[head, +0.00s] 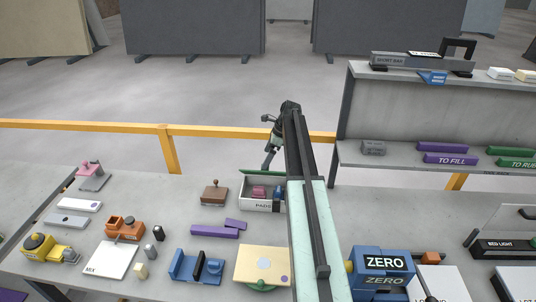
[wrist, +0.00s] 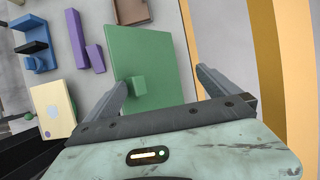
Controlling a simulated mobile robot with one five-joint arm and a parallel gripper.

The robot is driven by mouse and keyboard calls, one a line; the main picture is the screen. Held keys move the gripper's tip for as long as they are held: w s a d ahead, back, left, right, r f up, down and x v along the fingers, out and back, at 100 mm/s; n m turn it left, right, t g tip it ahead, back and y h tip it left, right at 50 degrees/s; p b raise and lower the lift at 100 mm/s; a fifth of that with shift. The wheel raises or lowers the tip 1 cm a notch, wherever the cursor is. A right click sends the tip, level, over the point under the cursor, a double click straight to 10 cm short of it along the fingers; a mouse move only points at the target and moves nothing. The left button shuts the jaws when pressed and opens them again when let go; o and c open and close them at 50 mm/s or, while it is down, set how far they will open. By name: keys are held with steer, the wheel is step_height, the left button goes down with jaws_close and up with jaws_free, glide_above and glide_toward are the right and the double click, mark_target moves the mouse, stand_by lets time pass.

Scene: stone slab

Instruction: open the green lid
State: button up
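The green lid (head: 262,171) belongs to the white box labelled PADS (head: 262,207). In the head view the lid shows as a thin green strip raised along the box's far edge, and the box stands open with pink and blue things inside. In the wrist view the lid (wrist: 150,52) is a broad green panel with a small green knob (wrist: 139,86). My gripper (head: 267,160) is behind the box, on the rail side. Its two fingers (wrist: 162,82) are spread apart with nothing held; the knob appears between them, and I see no contact.
A yellow rail (head: 90,125) runs behind the slab. A brown block with a knob (head: 214,193) and purple bars (head: 214,232) lie left of the box. A cream board (head: 263,262) lies in front, and a blue ZERO block (head: 382,280) stands at front right.

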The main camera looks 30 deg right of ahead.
steer(key=p+v, duration=0.8)
steer(key=shift+p, duration=0.3)
steer(key=c, duration=0.5)
steer(key=shift+f, duration=0.15)
steer(key=shift+c, duration=0.2)
steer(key=s+a+f+n+g+h+b, duration=0.1)
steer(key=s+a+f+n+b, duration=0.4)
steer(key=a+n, duration=0.3)
steer(key=s+a+f+n+h+b, duration=0.1)
steer(key=s+a+f+n+b, duration=0.4)
steer(key=a, duration=1.1)
steer(key=s+a+f+n+g+h+b, duration=0.1)
steer(key=s+a+f+n+b, duration=0.4)
steer(key=s+a+n, duration=0.5)
steer(key=shift+s+a+f+n+g+h, duration=0.15)
steer(key=shift+a+f+n+g+h, duration=0.15)
steer(key=shift+a+f+n, duration=0.75)
